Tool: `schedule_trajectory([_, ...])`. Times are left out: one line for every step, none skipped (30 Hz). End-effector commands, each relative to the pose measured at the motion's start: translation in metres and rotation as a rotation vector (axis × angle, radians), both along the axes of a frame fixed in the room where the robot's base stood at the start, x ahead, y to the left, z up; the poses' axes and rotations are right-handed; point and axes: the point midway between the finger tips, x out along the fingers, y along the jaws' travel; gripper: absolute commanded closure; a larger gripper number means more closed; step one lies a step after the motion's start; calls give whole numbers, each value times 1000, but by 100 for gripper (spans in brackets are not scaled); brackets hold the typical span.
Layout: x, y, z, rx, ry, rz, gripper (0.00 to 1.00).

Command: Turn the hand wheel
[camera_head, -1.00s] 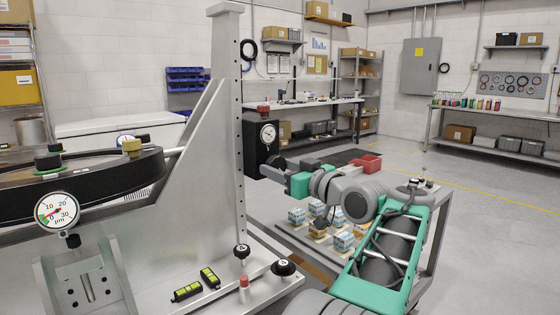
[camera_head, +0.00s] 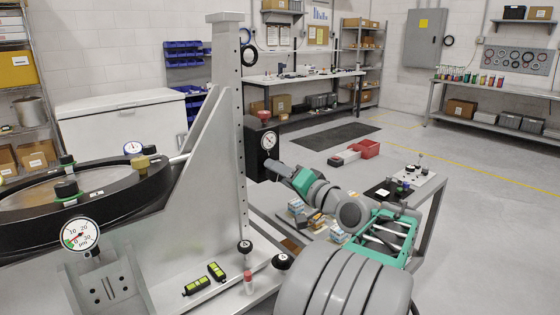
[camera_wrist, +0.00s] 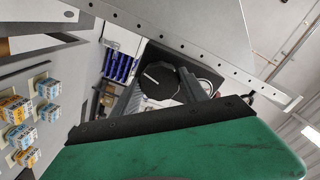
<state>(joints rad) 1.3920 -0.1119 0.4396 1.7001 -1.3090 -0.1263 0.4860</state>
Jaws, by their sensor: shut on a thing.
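The hand wheel (camera_wrist: 160,80) shows in the wrist view as a dark round disc with a pale mark, between my two dark fingers. My gripper (camera_wrist: 166,86) is shut on it. In the head view my gripper (camera_head: 274,168) is at the lower right of the black gauge box (camera_head: 260,148), beside the upright post. There the wheel is mostly hidden by the fingers and is too small to make out clearly. My green gripper body fills the lower part of the wrist view.
The metal fixture with its drilled post (camera_head: 227,120) stands left of my gripper. Small boxes (camera_head: 300,214) lie below my arm. Open floor (camera_head: 480,220) is at the right.

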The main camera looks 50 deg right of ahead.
Motion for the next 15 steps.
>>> schedule_trajectory([0,0,7,46,-5,-1,89])
schedule_trajectory([0,0,8,75,-8,-1,89])
schedule_trajectory([0,0,7,113,-12,-1,89])
schedule_trajectory([0,0,7,141,-15,-1,89])
schedule_trajectory([0,0,8,170,-18,-1,89])
schedule_trajectory([0,0,8,207,-22,0,89])
schedule_trajectory([0,0,8,236,-25,-1,89])
schedule_trajectory([0,0,8,263,-29,-1,89])
schedule_trajectory([0,0,8,301,-33,-1,89])
schedule_trajectory([0,0,8,330,-37,-1,89])
schedule_trajectory([0,0,8,358,-40,-1,89])
schedule_trajectory([0,0,8,396,-44,-1,89])
schedule_trajectory([0,0,8,423,-46,-1,89])
schedule_trajectory([0,0,8,453,-50,-1,89])
schedule_trajectory([0,0,8,491,-54,-1,89])
